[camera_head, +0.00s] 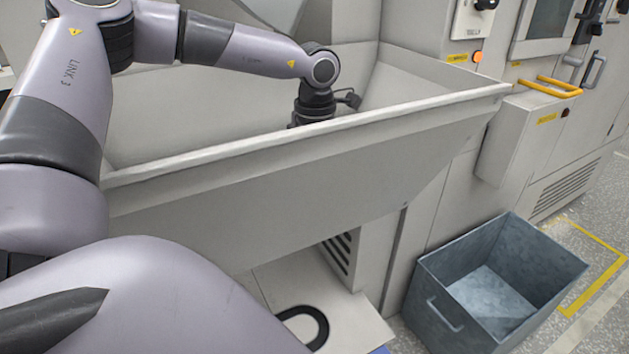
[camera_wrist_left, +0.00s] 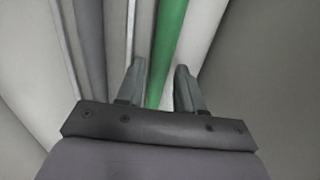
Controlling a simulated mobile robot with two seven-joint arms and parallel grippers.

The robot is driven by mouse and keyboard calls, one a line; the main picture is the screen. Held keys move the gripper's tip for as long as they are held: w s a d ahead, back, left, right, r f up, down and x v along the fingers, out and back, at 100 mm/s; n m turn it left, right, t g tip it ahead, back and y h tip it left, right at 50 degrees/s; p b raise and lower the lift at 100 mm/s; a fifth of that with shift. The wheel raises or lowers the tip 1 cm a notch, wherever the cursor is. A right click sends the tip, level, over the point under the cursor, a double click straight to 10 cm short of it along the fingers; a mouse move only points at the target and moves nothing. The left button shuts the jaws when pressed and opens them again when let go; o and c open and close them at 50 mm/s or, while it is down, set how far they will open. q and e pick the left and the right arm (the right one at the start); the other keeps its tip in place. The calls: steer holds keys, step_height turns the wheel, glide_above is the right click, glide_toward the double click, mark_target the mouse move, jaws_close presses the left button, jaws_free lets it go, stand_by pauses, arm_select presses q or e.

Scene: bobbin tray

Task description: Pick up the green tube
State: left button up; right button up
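The green tube (camera_wrist_left: 170,45) shows in the left wrist view as a long green strip running up and away, between the two fingers of my left gripper (camera_wrist_left: 160,82). The fingers are apart, one on each side of the tube; I cannot tell how far the tube lies below them. In the head view my left arm reaches over the front wall of a large pale tray (camera_head: 290,160). That wall hides the left gripper's fingers and the tube. My right gripper is in neither view.
Beside the green tube lie a white tube (camera_wrist_left: 205,35) on its right and a grey one (camera_wrist_left: 90,40) further left. The tray's front rim stands close in front of my left wrist. A grey-blue open bin (camera_head: 500,290) stands on the floor at the right.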

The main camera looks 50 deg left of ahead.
arm_select(q)
steer(key=shift+f, duration=0.5)
jaws_close()
steer(key=shift+w, duration=0.1)
steer(key=shift+r, duration=0.1)
